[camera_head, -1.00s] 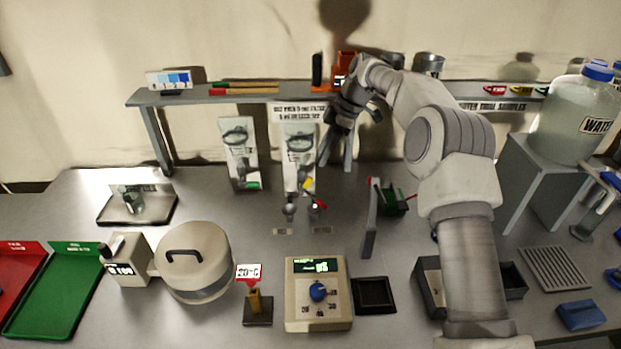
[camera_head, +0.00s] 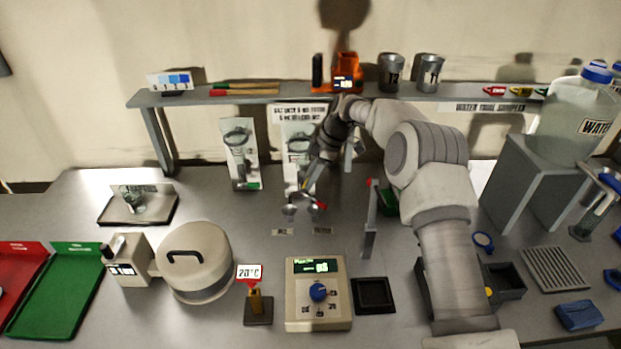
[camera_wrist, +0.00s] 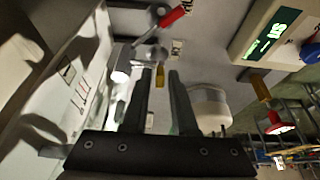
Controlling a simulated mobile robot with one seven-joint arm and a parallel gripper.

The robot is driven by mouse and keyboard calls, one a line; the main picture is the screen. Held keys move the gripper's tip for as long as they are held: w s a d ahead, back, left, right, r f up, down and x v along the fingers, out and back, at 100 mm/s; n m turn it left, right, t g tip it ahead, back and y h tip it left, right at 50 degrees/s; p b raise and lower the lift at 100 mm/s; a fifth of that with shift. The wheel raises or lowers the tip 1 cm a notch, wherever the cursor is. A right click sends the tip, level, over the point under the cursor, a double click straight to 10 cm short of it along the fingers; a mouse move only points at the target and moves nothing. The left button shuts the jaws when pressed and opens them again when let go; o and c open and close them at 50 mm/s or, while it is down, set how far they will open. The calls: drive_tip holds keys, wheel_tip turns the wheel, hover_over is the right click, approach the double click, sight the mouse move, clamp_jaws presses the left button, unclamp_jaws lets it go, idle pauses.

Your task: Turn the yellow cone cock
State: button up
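The yellow cone cock (camera_wrist: 160,76) shows in the wrist view as a small yellow handle just ahead of and between my fingertips. A red handle (camera_wrist: 173,16) on a grey fitting is farther up in that view, and it also shows in the head view (camera_head: 321,205). My gripper (camera_wrist: 160,84) is open, with a clear gap between its two dark fingers. In the head view my gripper (camera_head: 309,178) is low in front of the right-hand poster and hides most of the yellow cock. Whether a finger touches the cock I cannot tell.
A grey upright plate (camera_head: 370,222) stands just right of my gripper. The shelf (camera_head: 290,97) runs above and behind. A dial unit (camera_head: 318,292), a lidded round pot (camera_head: 194,262) and a 20°C sign (camera_head: 249,271) stand in front.

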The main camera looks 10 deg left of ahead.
clamp_jaws()
drive_tip(key=shift+d+f, duration=0.1)
